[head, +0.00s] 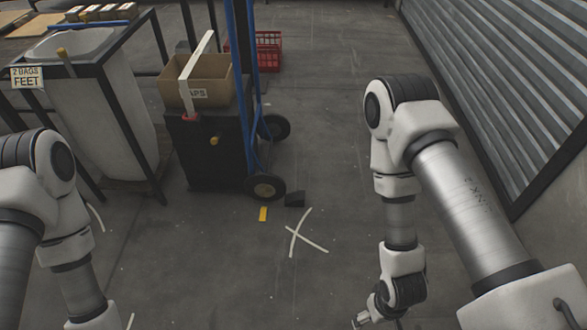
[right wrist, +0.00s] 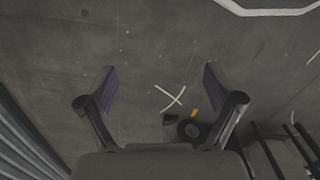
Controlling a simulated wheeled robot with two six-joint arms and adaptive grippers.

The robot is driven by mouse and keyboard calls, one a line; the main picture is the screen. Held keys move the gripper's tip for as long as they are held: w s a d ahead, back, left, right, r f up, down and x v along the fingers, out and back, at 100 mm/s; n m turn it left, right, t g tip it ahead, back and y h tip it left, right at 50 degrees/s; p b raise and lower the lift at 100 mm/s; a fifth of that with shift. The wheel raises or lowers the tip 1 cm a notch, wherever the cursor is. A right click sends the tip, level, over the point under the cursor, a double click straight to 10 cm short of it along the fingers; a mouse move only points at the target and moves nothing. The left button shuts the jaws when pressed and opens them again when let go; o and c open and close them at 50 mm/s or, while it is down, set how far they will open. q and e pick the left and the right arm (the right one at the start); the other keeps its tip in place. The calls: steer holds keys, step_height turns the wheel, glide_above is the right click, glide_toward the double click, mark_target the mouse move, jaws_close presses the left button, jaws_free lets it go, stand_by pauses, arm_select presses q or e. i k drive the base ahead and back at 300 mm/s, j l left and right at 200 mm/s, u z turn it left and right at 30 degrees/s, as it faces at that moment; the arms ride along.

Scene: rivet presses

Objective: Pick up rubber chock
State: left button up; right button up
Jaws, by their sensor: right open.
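The rubber chock (head: 295,199) is a small black wedge on the grey floor, beside the wheel (head: 266,187) of a blue hand truck. In the right wrist view the chock (right wrist: 170,119) is a small dark shape between the fingers, far below them. My right gripper (right wrist: 158,80) is open and empty, its two fingers spread wide above the floor. In the head view only part of it (head: 366,317) shows at the bottom edge, nearer to me than the chock and to its right. My left arm comes down at the left; its gripper is out of the picture.
The blue hand truck (head: 248,80) carries a black box (head: 205,155) with a cardboard carton (head: 205,82) on top. A yellow floor mark (head: 263,214) and a white cross (head: 307,234) lie near the chock. A shutter (head: 500,80) stands at right. Floor between is clear.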

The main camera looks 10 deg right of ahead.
mark_target(296, 199)
steer(key=i+l+u, duration=0.15)
steer(key=i+l, duration=0.2)
steer(key=i+l+u, duration=0.15)
steer(key=i+l, duration=0.15)
steer(key=i+l+u, duration=0.15)
steer(key=l, duration=0.4)
steer(key=i+l+u, duration=0.15)
steer(key=i+l, duration=0.25)
